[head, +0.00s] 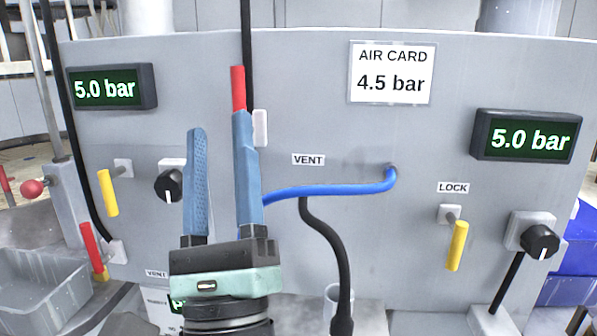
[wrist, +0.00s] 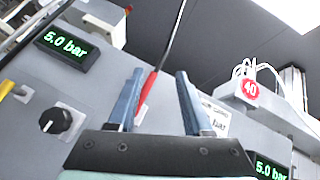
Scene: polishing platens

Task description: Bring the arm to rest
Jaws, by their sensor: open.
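My gripper (head: 219,125) is raised in front of the grey panel, with its two blue fingers pointing up. The fingers are apart. The gripper also shows in the wrist view (wrist: 159,75). The rest of my arm is mostly out of view.
The grey panel (head: 350,250) carries pressure displays reading 5.0 bar (head: 108,88) and (head: 527,135), an air card reading 4.5 bar (head: 391,72), black knobs and yellow levers (head: 457,246). A blue hose (head: 330,190) passes by the right finger. A grey bin (head: 40,280) stands left.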

